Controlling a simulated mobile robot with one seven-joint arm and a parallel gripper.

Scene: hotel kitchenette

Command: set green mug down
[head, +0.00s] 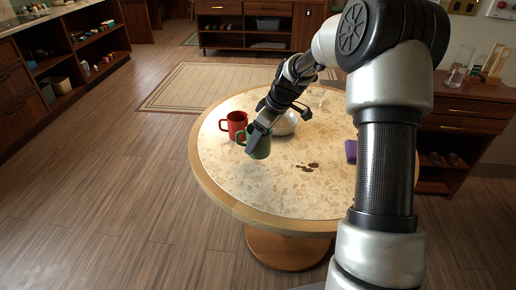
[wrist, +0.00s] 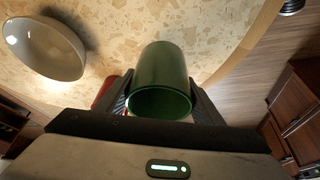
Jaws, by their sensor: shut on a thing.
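The green mug (head: 259,147) is at the left part of the round speckled table (head: 270,190) in the head view. My gripper (head: 261,130) reaches down to it from above and is shut on it. In the wrist view the green mug (wrist: 163,70) sits between my two fingers (wrist: 161,108), its open mouth toward the camera. It looks upright. I cannot tell whether its base touches the table. The red mug (head: 234,124) stands just behind and left of it; in the wrist view it is mostly hidden behind a finger.
A pale bowl (head: 286,124) is close on the right of the green mug, partly hidden by my arm. A clear glass (head: 316,96) stands at the back. A purple item (head: 351,150) lies at the right.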

